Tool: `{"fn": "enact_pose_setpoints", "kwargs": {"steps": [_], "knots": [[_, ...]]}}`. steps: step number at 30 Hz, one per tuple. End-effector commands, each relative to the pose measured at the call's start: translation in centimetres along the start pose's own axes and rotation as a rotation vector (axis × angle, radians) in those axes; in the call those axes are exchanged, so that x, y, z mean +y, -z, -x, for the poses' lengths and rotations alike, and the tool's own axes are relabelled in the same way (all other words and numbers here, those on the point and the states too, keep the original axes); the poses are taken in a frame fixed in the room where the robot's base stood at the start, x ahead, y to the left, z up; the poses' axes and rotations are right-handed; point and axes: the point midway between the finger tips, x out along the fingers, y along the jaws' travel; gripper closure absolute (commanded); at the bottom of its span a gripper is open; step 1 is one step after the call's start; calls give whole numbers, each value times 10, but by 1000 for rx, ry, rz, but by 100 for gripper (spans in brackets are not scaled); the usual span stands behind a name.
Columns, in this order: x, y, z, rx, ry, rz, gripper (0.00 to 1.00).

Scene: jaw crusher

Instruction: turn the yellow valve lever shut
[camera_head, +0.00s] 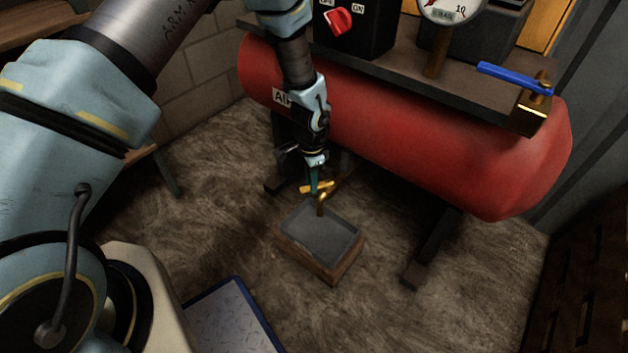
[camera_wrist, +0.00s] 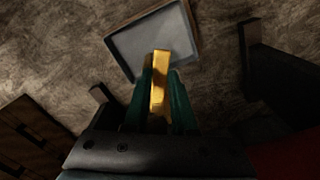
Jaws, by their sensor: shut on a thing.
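The yellow valve lever (camera_head: 325,187) sits low under the red air tank, at the top of a small brass drain pipe above a grey tray. In the wrist view the lever (camera_wrist: 160,85) runs between the two green fingers. My gripper (camera_head: 314,186) reaches down from above and is shut on the lever. The gripper also shows in the wrist view (camera_wrist: 160,102), with a finger on each side of the lever. The fingers partly hide the lever and the valve body in both views.
The red tank (camera_head: 400,130) lies just behind my gripper, on dark legs. The grey tray (camera_head: 322,236) rests on a wooden block below the lever. A blue lever (camera_head: 510,77), red switch (camera_head: 338,21) and gauge (camera_head: 447,8) are on top.

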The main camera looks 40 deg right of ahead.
Motion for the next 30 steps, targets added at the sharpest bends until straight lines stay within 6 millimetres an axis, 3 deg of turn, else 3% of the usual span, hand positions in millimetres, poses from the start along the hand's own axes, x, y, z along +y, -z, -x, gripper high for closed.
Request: {"fn": "enact_pose_setpoints", "kwargs": {"steps": [30], "knots": [[-43, 20, 1, 0, 1, -908, 100]]}}
